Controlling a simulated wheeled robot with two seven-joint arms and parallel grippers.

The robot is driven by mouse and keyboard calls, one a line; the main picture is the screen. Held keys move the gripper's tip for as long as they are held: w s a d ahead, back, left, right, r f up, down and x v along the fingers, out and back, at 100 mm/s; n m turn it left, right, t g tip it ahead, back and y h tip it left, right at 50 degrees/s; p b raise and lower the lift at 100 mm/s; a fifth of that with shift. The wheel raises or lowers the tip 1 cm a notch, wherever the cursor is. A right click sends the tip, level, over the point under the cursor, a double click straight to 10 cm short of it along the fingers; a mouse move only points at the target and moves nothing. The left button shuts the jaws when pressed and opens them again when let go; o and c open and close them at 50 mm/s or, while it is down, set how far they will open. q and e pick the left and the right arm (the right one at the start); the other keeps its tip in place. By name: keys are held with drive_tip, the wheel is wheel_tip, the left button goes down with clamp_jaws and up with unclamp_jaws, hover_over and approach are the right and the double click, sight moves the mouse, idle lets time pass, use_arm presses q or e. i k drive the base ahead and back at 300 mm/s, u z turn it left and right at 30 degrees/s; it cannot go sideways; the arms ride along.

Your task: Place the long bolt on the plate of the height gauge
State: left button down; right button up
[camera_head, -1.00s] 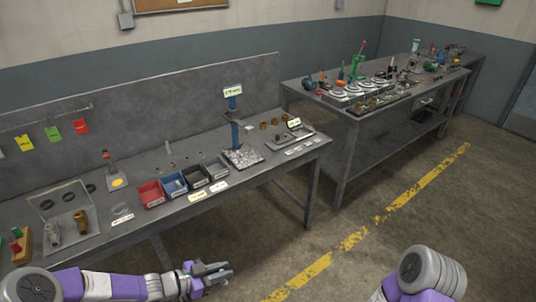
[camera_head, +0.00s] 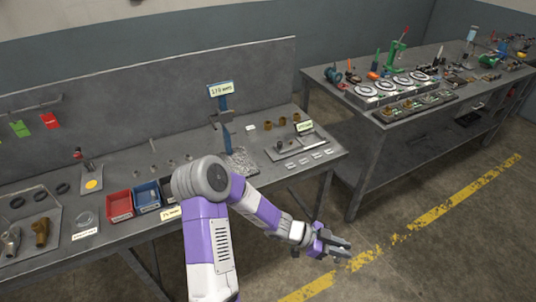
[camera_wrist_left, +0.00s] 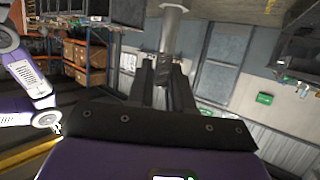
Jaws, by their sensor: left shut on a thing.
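The height gauge has a blue post (camera_head: 226,128) with a label on top and a speckled grey plate (camera_head: 243,160) at its foot, on the left bench. My arm hides part of the plate. My left gripper (camera_head: 342,246) is in front of the bench, over the floor and apart from the gauge. In the left wrist view it is shut on a grey metal shaft with a wider end, which looks like the long bolt (camera_wrist_left: 169,32). In the head view the bolt is too small to make out.
The left bench (camera_head: 118,242) carries a red bin (camera_head: 120,206), a blue bin (camera_head: 148,196), brass parts (camera_head: 283,121) and a grey tray (camera_head: 292,144) right of the gauge. A second bench (camera_head: 352,122) with many parts stands at the right. Floor between them is open.

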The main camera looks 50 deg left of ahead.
sight(234, 162)
drive_tip(key=u, duration=0.6)
drive_tip(key=i, duration=0.95)
drive_tip(key=u, duration=0.8)
